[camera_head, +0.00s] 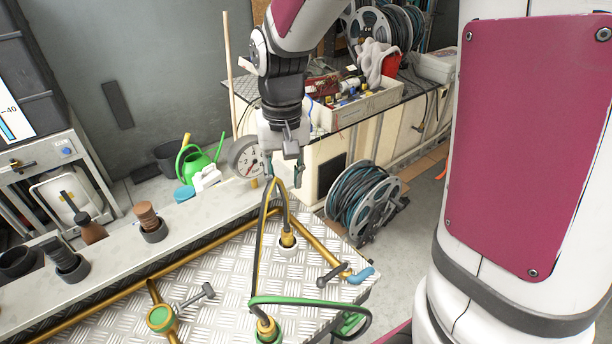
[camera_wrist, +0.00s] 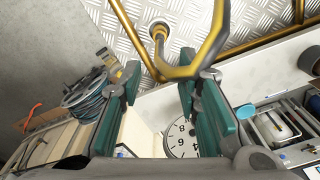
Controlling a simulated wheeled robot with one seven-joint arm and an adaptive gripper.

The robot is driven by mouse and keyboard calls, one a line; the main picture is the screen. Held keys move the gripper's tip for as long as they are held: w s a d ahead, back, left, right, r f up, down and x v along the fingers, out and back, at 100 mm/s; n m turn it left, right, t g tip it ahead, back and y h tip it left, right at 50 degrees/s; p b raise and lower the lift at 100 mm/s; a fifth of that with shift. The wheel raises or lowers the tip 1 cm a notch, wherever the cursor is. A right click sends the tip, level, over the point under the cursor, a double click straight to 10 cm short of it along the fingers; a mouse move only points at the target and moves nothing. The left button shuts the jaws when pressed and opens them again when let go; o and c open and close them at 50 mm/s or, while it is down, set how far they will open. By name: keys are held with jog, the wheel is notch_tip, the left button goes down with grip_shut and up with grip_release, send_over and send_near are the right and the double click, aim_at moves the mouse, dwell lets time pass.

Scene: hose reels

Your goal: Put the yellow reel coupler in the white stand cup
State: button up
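A yellow hose (camera_head: 262,225) arches over the chequer-plate bench, its top just below my gripper (camera_head: 284,170). One end drops to a brass-yellow coupler (camera_head: 287,238), which appears seated upright in the white stand cup (camera_head: 287,251). The cup and hose end also show in the wrist view, where the yellow hose (camera_wrist: 205,55) passes beyond my fingertips (camera_wrist: 160,88). My gripper is open, pointing down, with its two green-padded fingers apart and nothing visible between them. The hose's other end meets a brass fitting (camera_head: 267,325) near the front.
A green hose (camera_head: 310,300) loops at the bench front. Brass pipes (camera_head: 320,250) with valve handles cross the plate. A round gauge (camera_head: 246,157) stands close behind my gripper. Black cups (camera_head: 68,265) line the left ledge. A hose reel (camera_head: 365,203) stands right, below the workbench.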

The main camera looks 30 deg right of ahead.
jog(key=s+r+n+t, duration=0.2)
jog(key=s+r+t, duration=0.3)
jog(key=s+r, duration=0.7)
jog(key=s, duration=0.4)
jog(key=shift+s+r+n, duration=0.25)
jog(key=shift+r+n, duration=0.1)
jog(key=shift+n, duration=0.05)
dwell(0.3)
